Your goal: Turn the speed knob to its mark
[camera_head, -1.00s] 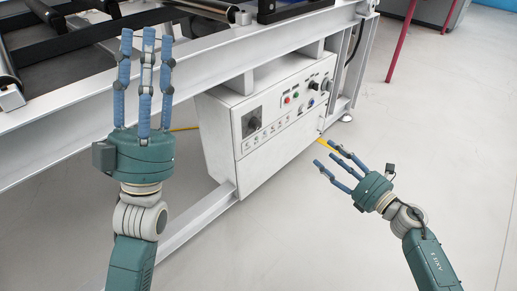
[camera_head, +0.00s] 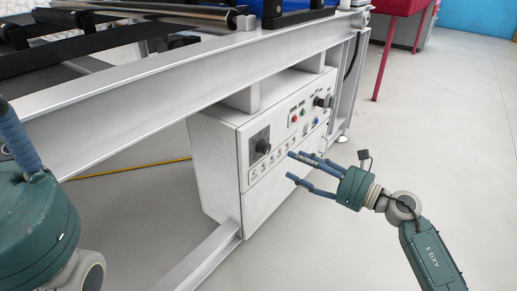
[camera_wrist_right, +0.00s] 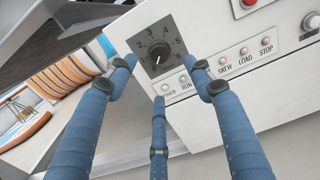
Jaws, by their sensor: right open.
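The black knob (camera_head: 262,146) sits on a dark square plate at the left of the white control box's front. In the right wrist view the knob (camera_wrist_right: 158,51) has a ring of numbers around it; its exact pointer direction is too small to read surely. My right gripper (camera_head: 302,165) is open and empty, its fingers apart and pointing at the panel just right of and below the knob. In the wrist view its fingertips (camera_wrist_right: 163,76) spread around the knob's lower side, with no clear contact. My left gripper (camera_head: 22,150) is cut off at the left edge, its fingers mostly out of view.
The white control box (camera_head: 216,180) hangs under a grey steel frame (camera_head: 190,98). Its panel also bears a red button (camera_head: 294,118), small indicator lights and another black knob (camera_head: 322,101). A yellow cable (camera_head: 130,168) lies on the floor. The floor on the right is clear.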

